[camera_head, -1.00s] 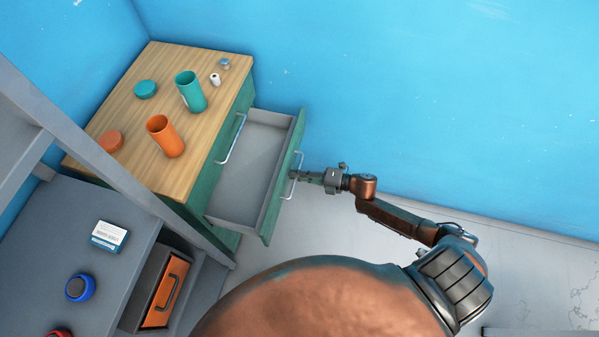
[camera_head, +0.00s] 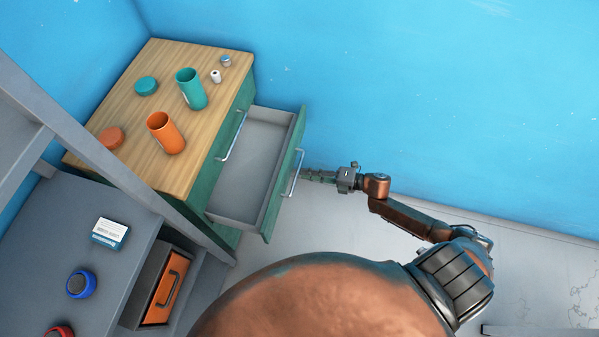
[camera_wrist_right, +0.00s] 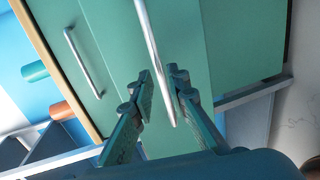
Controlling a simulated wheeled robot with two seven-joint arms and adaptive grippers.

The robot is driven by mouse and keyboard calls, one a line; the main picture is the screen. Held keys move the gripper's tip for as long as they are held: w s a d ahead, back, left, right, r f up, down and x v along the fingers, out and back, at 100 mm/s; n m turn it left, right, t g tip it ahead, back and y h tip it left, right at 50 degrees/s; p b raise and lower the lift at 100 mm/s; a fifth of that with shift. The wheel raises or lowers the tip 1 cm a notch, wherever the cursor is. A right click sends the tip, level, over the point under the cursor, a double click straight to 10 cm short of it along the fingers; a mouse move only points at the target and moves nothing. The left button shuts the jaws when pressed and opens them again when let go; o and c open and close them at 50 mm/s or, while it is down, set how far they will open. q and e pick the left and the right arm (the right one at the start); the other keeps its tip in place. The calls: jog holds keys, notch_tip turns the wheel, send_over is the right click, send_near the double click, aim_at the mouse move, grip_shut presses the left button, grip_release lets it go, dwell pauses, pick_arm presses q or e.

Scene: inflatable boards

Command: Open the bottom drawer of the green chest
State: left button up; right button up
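The green chest (camera_head: 212,183) has a wooden top and stands against the blue wall. A lower drawer (camera_head: 235,203) is pulled well out and looks empty; a closed drawer front with a silver handle (camera_head: 231,138) is above it. Whether another drawer lies below is hidden. My right gripper (camera_head: 307,173) is just outside the open drawer's handle (camera_head: 292,173). In the right wrist view, its two fingers (camera_wrist_right: 162,82) are apart, and the handle bar (camera_wrist_right: 152,45) shows between and beyond them, not clamped. My left gripper is out of view.
On the chest top stand a teal cup (camera_head: 190,88), an orange cup (camera_head: 165,132), lids and small bottles. A grey shelf unit (camera_head: 60,215) at the left holds a box, round items and an orange-fronted drawer (camera_head: 165,288).

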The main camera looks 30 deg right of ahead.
jog(key=v, duration=0.7)
jog(key=shift+s+d, duration=0.2)
